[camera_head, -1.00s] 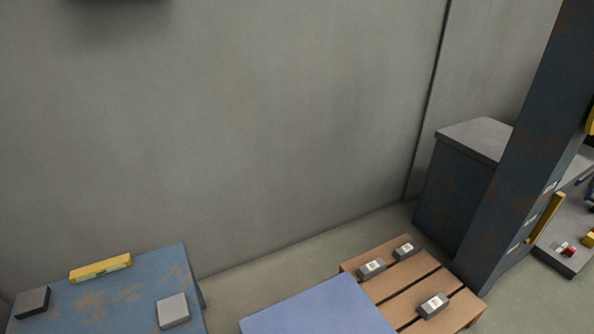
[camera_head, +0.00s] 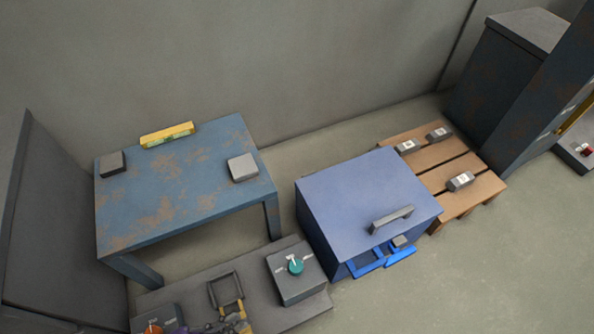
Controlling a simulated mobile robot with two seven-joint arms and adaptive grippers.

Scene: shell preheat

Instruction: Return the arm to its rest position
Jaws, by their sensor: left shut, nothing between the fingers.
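My left gripper (camera_head: 233,318) shows only in part at the bottom edge, left of centre, as small dark pieces. It is shut and empty, low in the picture over the front of a grey bench (camera_head: 308,312). Its wrist and the rest of its arm are cut off or hard to make out. My right gripper is not in view.
A dark frame with yellow parts (camera_head: 226,287) and a teal-knob box (camera_head: 296,280) stand close by. An orange-knob box (camera_head: 156,322) is left. Behind are a worn blue table (camera_head: 190,195), blue handled box (camera_head: 350,190) and pallet (camera_head: 466,206).

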